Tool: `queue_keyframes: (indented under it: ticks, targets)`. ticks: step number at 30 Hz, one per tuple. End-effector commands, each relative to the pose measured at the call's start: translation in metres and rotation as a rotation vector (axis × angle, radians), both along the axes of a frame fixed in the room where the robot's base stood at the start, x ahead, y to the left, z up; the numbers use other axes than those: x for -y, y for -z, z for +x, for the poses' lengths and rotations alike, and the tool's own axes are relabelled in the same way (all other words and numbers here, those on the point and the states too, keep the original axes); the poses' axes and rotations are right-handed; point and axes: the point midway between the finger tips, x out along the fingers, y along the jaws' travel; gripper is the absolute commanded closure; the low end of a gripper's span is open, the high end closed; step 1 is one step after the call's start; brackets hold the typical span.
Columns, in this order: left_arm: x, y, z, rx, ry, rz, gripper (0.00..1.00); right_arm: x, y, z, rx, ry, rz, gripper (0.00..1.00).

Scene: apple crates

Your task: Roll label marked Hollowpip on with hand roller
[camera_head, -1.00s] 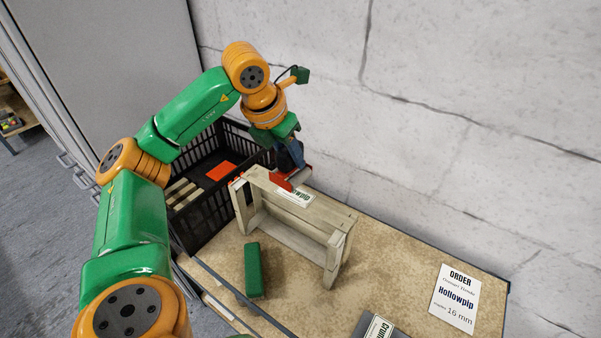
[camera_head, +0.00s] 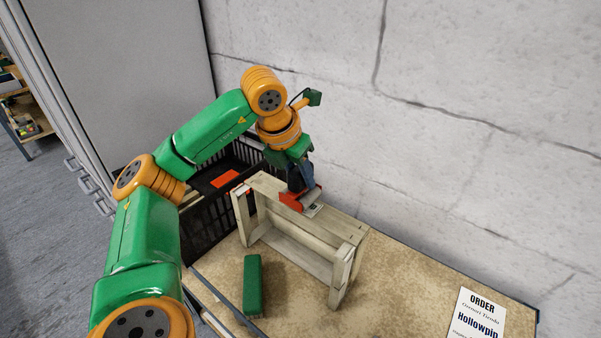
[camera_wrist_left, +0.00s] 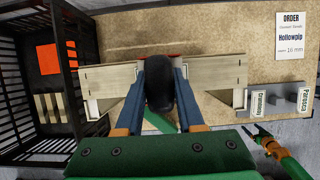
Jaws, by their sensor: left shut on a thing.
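My left gripper (camera_head: 304,180) is shut on the handle of a red-framed hand roller (camera_head: 291,201). In the left wrist view the dark handle (camera_wrist_left: 159,82) stands between blue fingers. The roller is down at the top side of a pale wooden crate (camera_head: 350,231), which stands on the bench. A white label (camera_head: 314,210) shows beside the roller's right side; the roller hides much of it, and its print cannot be read now. What I take for my right gripper (camera_wrist_left: 258,136) is small at the lower right of the wrist view; its jaws are unclear.
An order sheet (camera_head: 478,316) reading Hollowpip lies at the bench's right. A green block (camera_head: 253,285) lies before the crate. A black basket (camera_head: 205,225) stands at left. Label holders marked Crumbley (camera_wrist_left: 257,101) and Parasca (camera_wrist_left: 303,100) sit at right. The wall is close behind.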

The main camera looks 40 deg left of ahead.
Motion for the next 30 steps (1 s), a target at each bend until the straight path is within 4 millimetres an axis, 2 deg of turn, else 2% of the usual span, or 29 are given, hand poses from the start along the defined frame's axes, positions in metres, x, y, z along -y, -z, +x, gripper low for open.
queue_keyframes:
  ticks: [30]
  targets:
    - [0.0000, 0.0089, 0.0001, 0.001, 0.000, 0.000, 1.00, -0.0007, 0.0076, -0.0008, -0.002, 0.001, 0.001, 0.17]
